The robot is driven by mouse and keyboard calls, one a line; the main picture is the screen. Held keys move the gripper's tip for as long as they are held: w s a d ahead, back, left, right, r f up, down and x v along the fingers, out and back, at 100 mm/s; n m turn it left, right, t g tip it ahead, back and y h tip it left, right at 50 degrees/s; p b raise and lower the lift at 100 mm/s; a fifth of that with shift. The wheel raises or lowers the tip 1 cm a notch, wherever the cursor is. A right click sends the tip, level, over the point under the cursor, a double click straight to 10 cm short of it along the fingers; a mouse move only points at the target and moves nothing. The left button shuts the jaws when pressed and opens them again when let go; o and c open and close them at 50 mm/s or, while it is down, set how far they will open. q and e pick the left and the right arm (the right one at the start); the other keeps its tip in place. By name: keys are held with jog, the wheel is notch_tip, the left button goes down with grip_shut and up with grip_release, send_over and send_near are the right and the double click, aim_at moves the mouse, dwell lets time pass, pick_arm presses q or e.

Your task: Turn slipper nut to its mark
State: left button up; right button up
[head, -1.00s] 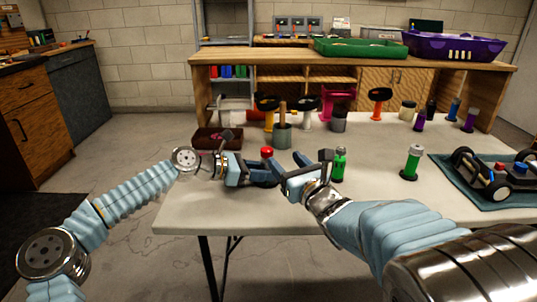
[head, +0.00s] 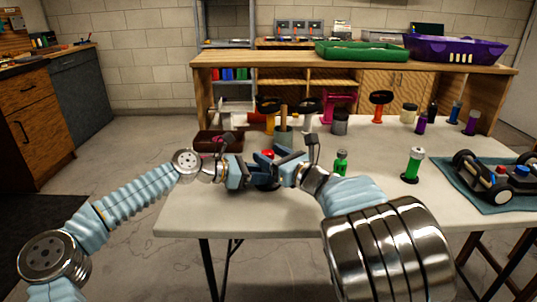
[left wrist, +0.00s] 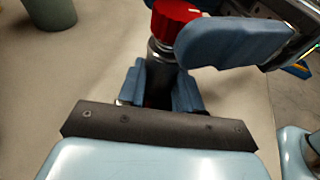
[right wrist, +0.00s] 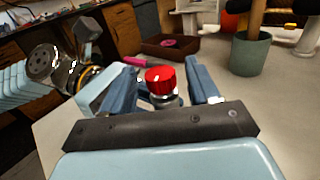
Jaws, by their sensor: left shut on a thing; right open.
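The slipper nut is a red, ridged cap (right wrist: 160,80) on top of a dark upright post (left wrist: 160,75); in the head view it is mostly hidden by my grippers, with a bit of red (head: 267,154) showing. My left gripper (left wrist: 160,88) is shut on the post below the red nut. My right gripper (right wrist: 164,74) is open, with one finger on each side of the red nut; I cannot tell whether either finger touches it. One right finger also crosses beside the nut in the left wrist view (left wrist: 235,42).
Green bottles (head: 412,165) stand right of my right gripper. An RC car (head: 495,180) sits on a teal mat at the table's right. A green-grey cup (right wrist: 250,52) and a dark red tray (right wrist: 170,46) stand behind the nut. The front-left tabletop is clear.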

jog(key=shift+w+a, duration=0.45)
jog(key=shift+w, duration=0.05)
jog(key=c, duration=1)
jog(key=shift+o, duration=0.2)
jog(key=shift+s+a+m+t+h, duration=0.1)
jog(key=shift+a+m+t+h, duration=0.05)
jog(key=shift+m+t+h, duration=0.55)
jog(key=m+t+h, duration=0.1)
jog(key=h, duration=0.1)
jog(key=shift+m+h, duration=0.4)
jog(key=shift+m+t+h, duration=0.5)
jog(key=shift+m+h, duration=0.3)
jog(key=shift+h, duration=0.3)
jog(key=o, duration=1)
jog(key=shift+c, duration=0.2)
